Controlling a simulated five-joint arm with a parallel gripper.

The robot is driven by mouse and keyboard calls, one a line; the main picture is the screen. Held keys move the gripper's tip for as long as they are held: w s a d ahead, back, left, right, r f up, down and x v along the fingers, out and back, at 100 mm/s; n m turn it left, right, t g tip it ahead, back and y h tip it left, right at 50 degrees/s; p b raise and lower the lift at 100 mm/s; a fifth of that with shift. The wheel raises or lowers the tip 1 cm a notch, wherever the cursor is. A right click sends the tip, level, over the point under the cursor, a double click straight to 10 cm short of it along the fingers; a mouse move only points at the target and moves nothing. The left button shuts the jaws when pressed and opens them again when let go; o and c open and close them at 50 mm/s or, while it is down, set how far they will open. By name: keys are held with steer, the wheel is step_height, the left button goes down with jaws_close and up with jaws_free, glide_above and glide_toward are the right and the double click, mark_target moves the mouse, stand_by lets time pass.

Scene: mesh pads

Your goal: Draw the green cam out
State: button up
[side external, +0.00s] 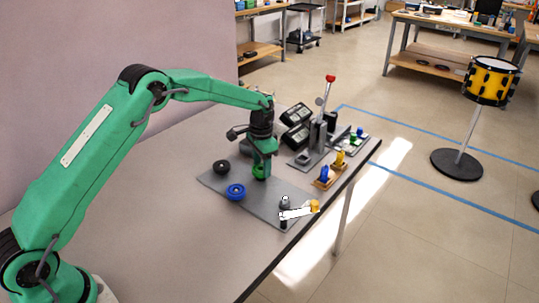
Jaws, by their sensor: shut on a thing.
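The green cam (259,172) is a small green ring-like piece on the grey mesh plate (222,181). My gripper (262,166) points down at it and is shut on it. The gripper hides the upper part of the cam. I cannot tell whether the cam is clear of the plate or still seated on it.
A blue wheel (236,191) and a black knob (221,167) lie left of the gripper. A white lever piece (296,212) with an orange end is at the plate's front right. A grey press with a red-knobbed lever (330,79), gauges (296,137) and small blue and yellow parts stand behind, right.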

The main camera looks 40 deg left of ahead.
steer(key=shift+r, duration=1.35)
steer(key=shift+r, duration=0.1)
steer(key=shift+r, duration=1.4)
